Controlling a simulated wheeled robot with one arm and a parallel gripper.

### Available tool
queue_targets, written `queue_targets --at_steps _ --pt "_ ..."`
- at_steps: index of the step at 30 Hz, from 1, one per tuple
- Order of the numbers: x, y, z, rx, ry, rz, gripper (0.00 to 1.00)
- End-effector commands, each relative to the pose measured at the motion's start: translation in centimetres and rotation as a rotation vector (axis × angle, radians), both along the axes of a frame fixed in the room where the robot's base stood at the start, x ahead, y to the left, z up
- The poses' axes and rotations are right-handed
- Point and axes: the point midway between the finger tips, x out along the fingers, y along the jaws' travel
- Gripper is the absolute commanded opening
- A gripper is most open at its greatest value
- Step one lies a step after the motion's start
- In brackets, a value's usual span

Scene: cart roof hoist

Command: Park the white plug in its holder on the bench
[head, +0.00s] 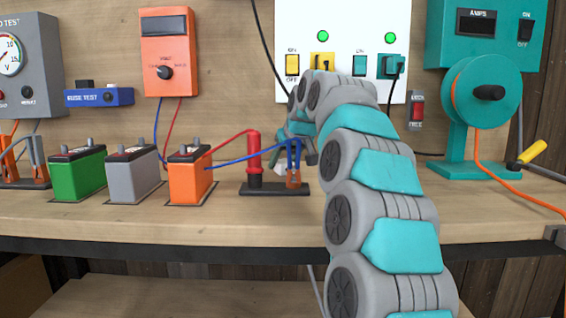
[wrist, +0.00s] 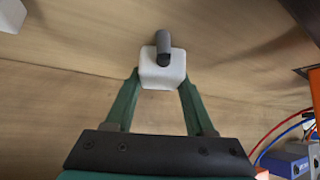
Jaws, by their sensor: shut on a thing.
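The white plug (wrist: 162,76) is between the two green fingers of my gripper (wrist: 160,88) in the wrist view, with a dark grey cylindrical part standing out from it. My gripper is shut on it. In the head view my arm bends over the bench (head: 90,222), and its links mostly hide the gripper. A small pale patch, perhaps the plug, shows below the arm's end, behind the probe stand. I cannot make out the plug's holder in either view.
A black probe stand (head: 258,188) with red and blue leads is close to the arm's end. Green (head: 78,176), grey (head: 133,177) and orange (head: 190,180) batteries stand left. A white socket panel (head: 340,20) is behind; a teal reel (head: 485,95) stands right.

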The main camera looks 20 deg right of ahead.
Motion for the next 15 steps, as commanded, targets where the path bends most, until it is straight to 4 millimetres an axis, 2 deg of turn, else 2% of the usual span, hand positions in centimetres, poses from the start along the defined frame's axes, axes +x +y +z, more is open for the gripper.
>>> queue_targets --at_steps 7,8,15 --pt "-0.01 0.0 -0.4 0.001 0.001 0.001 0.0" --pt "-0.01 0.01 -0.35 0.001 0.001 0.001 0.57" --pt "0.01 0.01 -0.31 0.001 0.001 0.001 0.84"
